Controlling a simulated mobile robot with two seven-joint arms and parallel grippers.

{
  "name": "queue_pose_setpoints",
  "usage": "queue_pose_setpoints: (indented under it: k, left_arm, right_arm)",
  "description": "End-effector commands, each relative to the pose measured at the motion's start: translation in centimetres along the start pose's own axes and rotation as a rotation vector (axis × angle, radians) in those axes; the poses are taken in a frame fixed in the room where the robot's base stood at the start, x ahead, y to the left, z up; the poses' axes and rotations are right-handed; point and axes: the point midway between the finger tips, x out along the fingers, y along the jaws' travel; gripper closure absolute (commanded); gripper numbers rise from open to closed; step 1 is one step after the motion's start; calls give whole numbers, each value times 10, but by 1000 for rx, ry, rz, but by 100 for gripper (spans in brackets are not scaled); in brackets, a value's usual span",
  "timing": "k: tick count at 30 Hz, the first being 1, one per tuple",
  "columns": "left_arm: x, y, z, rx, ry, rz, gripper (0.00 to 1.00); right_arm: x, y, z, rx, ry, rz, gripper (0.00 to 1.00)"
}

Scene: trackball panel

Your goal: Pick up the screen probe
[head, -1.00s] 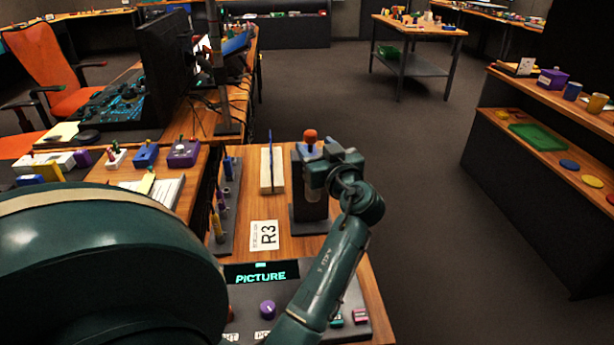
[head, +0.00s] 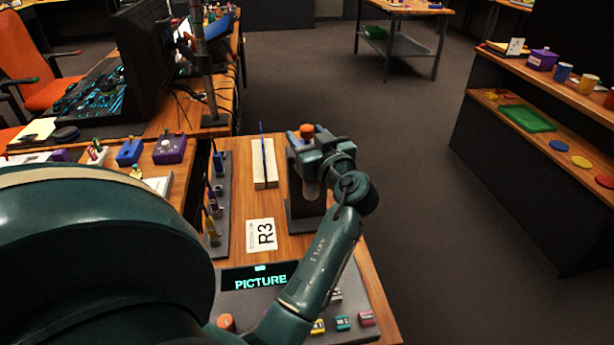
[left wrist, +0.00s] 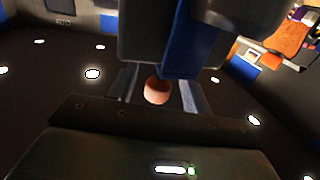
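An orange ball (head: 307,131) tops an upright piece with some blue below it, at the dark stand (head: 303,217) on the desk; I take this piece for the screen probe. The left wrist view shows the orange ball (left wrist: 157,91) and a blue slab (left wrist: 190,42) beside dark grey parts. Whether the fingers are closed on it is unclear. My right gripper is out of view.
A cream block (head: 264,172) with a thin blue rod stands left of the dark stand. A dark tool rack (head: 219,225), an R3 card (head: 261,235) and a panel display reading PICTURE (head: 260,281) are close by. Open floor (head: 420,200) lies to the right.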

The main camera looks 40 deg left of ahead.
Motion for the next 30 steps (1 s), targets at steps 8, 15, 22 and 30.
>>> queue_pose_setpoints:
  k: [8,15,22,30]
  left_arm:
    - [0,0,0,0,0,0,74]
    - [0,0,0,0,0,0,94]
    - [0,0,0,0,1,0,100]
    - [0,0,-2,-1,3,0,100]
  right_arm:
    - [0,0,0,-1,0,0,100]
    - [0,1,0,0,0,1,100]
    - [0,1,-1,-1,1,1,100]
    - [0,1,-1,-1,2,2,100]
